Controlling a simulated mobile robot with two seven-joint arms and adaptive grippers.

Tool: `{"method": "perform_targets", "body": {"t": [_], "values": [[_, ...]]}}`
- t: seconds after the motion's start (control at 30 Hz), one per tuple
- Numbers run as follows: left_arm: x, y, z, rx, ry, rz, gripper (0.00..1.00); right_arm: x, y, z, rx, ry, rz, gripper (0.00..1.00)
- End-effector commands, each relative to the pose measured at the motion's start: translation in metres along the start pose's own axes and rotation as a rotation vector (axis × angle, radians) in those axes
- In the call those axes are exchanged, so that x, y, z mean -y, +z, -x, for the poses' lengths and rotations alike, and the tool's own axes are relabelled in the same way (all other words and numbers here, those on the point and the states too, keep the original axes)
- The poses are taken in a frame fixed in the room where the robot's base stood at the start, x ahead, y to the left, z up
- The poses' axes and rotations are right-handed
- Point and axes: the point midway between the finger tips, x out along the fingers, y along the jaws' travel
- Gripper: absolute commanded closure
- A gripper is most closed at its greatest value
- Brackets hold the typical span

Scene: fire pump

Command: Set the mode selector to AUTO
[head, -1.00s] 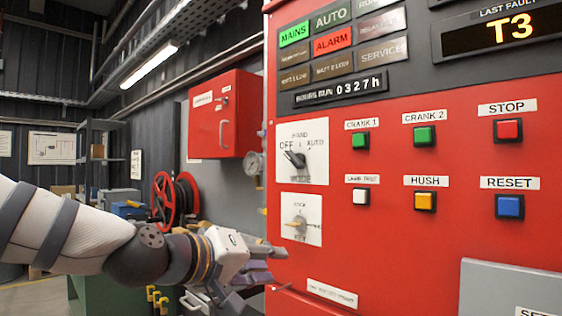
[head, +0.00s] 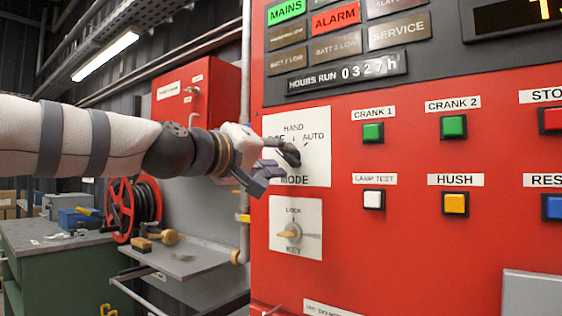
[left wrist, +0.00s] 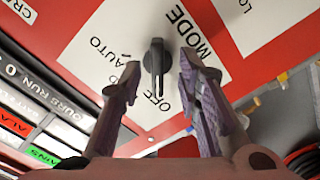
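The mode selector (head: 291,153) is a black knob on a white plate (head: 316,174) marked HAND, OFF, AUTO and MODE, on the red panel. In the left wrist view the knob (left wrist: 156,58) stands between my fingertips, and its lower end lies toward the OFF label. The AUTO label is at the upper left there. My left gripper (head: 277,162) is at the knob and partly covers it and the OFF label in the head view. In the left wrist view its fingers (left wrist: 159,66) are open, one on each side of the knob, with gaps showing. My right gripper is not in view.
A key lock (head: 290,234) sits just below the selector. Crank, lamp test and hush buttons (head: 373,132) are to the right. A red box (head: 190,110), a hose reel (head: 128,208) and a grey shelf (head: 185,262) are at the left.

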Motion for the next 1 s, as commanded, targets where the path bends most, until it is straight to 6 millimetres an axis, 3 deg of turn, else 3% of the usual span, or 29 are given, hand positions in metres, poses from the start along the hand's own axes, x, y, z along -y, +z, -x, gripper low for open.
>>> {"method": "perform_targets", "body": {"t": [0.13, 0.37, 0.5, 0.53, 1.0], "values": [[-0.0015, -0.0004, -0.0114, -0.001, 0.002, -0.001, 0.69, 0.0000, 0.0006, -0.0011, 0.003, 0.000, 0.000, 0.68], [-0.0029, -0.0009, -0.0118, -0.002, 0.003, -0.002, 0.69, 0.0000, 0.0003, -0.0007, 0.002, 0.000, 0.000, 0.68], [-0.0028, -0.0010, -0.0117, -0.002, 0.003, -0.002, 0.99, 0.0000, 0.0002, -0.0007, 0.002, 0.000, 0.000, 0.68], [-0.0028, -0.0009, -0.0117, -0.002, 0.003, -0.002, 1.00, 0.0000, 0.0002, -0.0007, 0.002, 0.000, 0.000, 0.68], [-0.0036, -0.0014, -0.0111, -0.003, 0.003, -0.072, 1.00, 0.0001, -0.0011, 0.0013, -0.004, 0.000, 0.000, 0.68]]}}
